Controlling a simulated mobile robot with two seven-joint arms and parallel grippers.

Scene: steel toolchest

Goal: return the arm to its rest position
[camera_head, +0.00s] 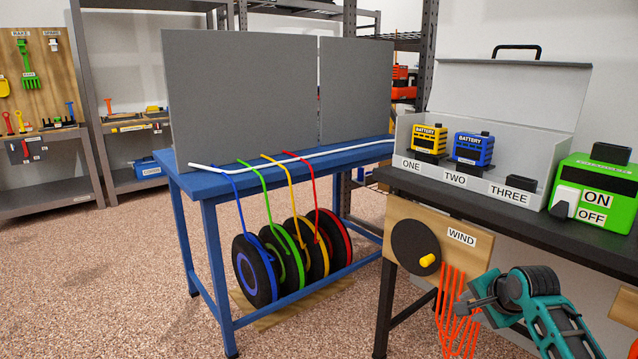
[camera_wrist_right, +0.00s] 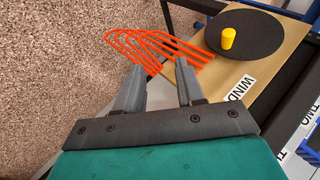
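My right arm (camera_head: 550,315), teal and dark grey, reaches in from the lower right in the head view. Its gripper (camera_head: 466,298) is in front of the black table's front side, below the round winder. In the right wrist view the two grey fingers of this gripper (camera_wrist_right: 160,70) are apart, with nothing held between them. Orange prongs (camera_wrist_right: 150,45) show beyond the fingertips; whether they touch is hard to tell. My left arm and gripper are not in view.
The black winder disc (camera_head: 415,248) with a yellow knob (camera_head: 430,260) is close to the right gripper. Above are the black table (camera_head: 480,212), the battery case (camera_head: 520,90) and a green ON/OFF box (camera_head: 600,190). A blue bench (camera_head: 205,180) with cable reels stands left; open floor lies further left.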

